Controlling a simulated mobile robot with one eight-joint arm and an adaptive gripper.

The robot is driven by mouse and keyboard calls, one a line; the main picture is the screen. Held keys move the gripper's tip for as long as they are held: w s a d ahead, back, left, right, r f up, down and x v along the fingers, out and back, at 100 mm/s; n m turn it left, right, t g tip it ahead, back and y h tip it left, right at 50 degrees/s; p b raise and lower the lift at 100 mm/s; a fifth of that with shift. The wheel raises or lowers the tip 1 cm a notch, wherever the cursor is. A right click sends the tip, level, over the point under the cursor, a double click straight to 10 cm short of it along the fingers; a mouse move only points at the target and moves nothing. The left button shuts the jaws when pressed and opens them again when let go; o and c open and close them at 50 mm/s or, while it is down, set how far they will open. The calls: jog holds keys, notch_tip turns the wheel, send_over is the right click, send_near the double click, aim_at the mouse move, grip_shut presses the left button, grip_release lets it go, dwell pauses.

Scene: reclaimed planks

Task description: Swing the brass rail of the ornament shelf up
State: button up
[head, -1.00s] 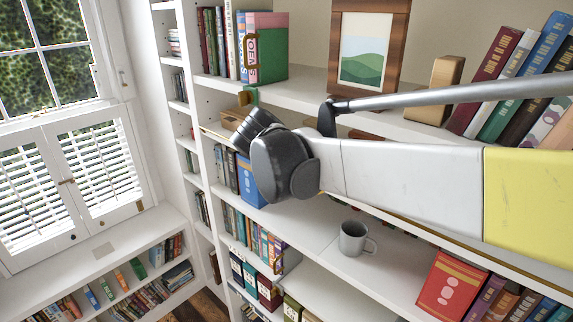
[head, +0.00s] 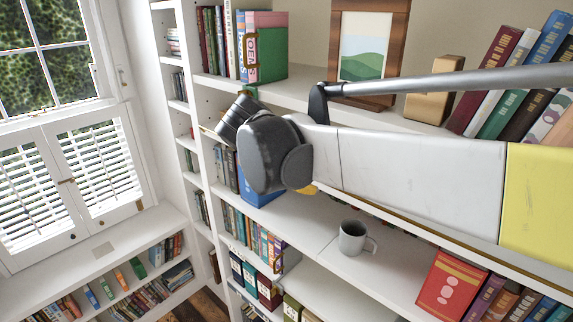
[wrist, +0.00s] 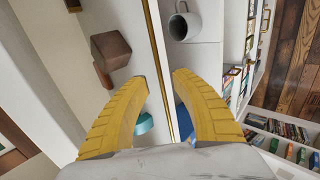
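The brass rail (wrist: 157,50) runs as a thin straight bar along the front of the ornament shelf in the wrist view. My gripper (wrist: 161,76) is open, its two yellow fingers apart on either side of the rail as seen in the picture. I cannot tell whether either finger touches it. In the head view, the left end of the rail (head: 212,134) shows beside my wrist; my arm covers much of the rest. My fingers are mostly hidden there. A brown wooden block (wrist: 110,48) stands behind the rail, and a teal object (wrist: 144,123) shows between my fingers.
A grey mug (head: 352,237) stands on the shelf below, also in the wrist view (wrist: 183,24). A framed picture (head: 366,50), a wooden bookend (head: 433,92) and leaning books fill the shelf above. A red book (head: 449,286) stands low at the right.

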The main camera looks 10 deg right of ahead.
jog(key=v, duration=0.8)
jog(key=shift+s+a+r, duration=0.2)
jog(key=shift+a, duration=0.05)
